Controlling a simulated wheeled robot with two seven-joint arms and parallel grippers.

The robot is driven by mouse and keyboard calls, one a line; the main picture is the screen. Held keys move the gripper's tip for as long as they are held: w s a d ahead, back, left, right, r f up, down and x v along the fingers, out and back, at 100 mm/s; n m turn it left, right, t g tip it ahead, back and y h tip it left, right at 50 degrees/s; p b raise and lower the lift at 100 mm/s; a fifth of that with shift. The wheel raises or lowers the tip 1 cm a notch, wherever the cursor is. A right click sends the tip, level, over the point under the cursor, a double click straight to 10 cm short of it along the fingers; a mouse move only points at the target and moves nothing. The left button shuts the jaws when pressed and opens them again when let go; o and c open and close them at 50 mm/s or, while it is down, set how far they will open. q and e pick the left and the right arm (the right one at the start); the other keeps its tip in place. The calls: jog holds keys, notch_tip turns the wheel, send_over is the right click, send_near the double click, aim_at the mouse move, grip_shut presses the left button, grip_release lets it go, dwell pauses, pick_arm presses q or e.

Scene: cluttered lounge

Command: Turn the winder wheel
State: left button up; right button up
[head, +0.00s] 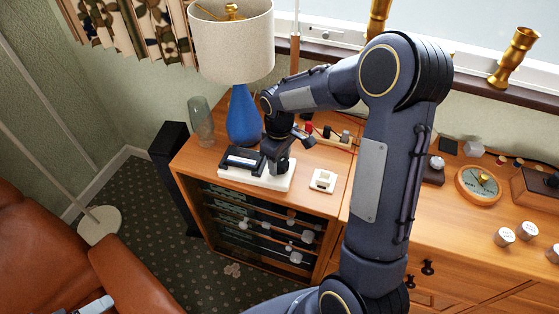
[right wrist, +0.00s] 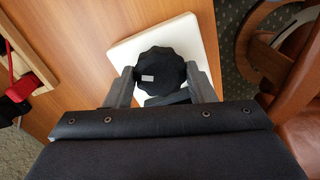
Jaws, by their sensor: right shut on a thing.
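The winder has a flat white base (head: 270,182) on the wooden cabinet, with a dark cassette-like block (head: 242,160) on its left part. My right gripper (head: 279,160) points down over the right part of the base. In the right wrist view, the winder wheel (right wrist: 162,70) is a black scalloped knob with a small pale mark on top. The right gripper's two fingers stand on either side of the wheel, shut on it. In the head view the gripper hides the wheel. My left gripper is not in view.
A blue lamp (head: 242,118) and a glass vase (head: 201,122) stand close behind the winder. A small white switch box (head: 322,181) sits to its right. The cabinet's front edge is near. A brown leather chair (head: 130,275) stands at lower left.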

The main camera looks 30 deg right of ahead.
aim_at(279, 162)
jog(key=m, duration=0.4)
jog(key=shift+m, duration=0.4)
dwell(0.4)
jog(key=o, duration=0.7)
jog(key=shift+r, duration=3.95)
